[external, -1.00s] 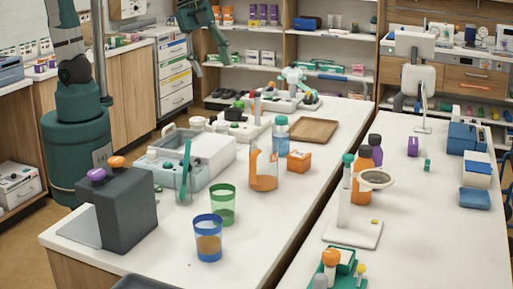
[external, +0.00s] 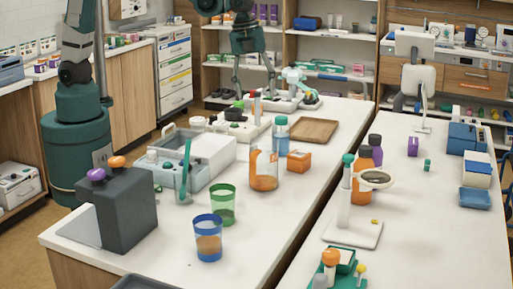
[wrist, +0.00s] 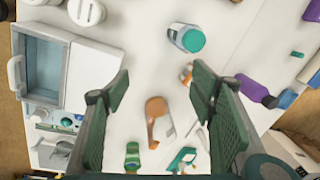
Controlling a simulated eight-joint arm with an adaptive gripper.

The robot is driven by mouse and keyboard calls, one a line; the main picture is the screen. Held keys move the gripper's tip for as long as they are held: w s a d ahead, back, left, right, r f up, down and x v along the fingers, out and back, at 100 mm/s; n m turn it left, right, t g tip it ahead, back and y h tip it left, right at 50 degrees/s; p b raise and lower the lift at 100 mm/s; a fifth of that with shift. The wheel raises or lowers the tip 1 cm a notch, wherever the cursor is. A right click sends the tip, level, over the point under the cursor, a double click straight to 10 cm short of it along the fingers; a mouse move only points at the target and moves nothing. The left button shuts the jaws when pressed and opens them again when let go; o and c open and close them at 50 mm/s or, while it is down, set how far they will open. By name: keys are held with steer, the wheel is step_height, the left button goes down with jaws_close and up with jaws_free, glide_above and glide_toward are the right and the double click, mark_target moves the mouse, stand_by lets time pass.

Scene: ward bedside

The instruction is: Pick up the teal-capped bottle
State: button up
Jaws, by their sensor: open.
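In the wrist view the bottle (wrist: 187,38) lies beyond the fingertips, toward the top and a little right of centre. My gripper (external: 253,84) is open and empty, above the far part of the counter, behind and left of the bottle in the external view. In the wrist view its two dark green fingers (wrist: 160,82) are wide apart with nothing between them touching.
An orange bottle (external: 263,172) stands in front of the teal-capped bottle, and an orange box (external: 299,161) sits to its right. A brown wooden tray (external: 314,130) lies behind right. White devices (external: 238,127) stand to the left. Green and blue cups (external: 209,240) stand nearer.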

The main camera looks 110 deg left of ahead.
mark_target(281, 117)
steer(key=w+a+f+m, duration=0.1)
steer(key=w+a+f, duration=0.1)
steer(key=f, duration=0.1)
steer(key=w+a+f+m+g, duration=0.1)
steer(key=w+f, duration=0.1)
steer(key=f, duration=0.2)
steer(key=w+a+f+m, duration=0.2)
steer(key=f, duration=0.1)
steer(key=shift+w+a+f+g, duration=0.15)
steer(key=shift+a+f+g, duration=0.15)
steer(key=shift+a, duration=0.05)
steer(key=shift+w+a+f+m, duration=0.25)
steer(key=shift+a+f+m, duration=0.1)
steer(key=shift+f, duration=0.35)
steer(key=shift+f, duration=0.1)
steer(key=shift+f, duration=1.25)
steer(key=shift+f, duration=2.6)
steer(key=c, duration=1.1)
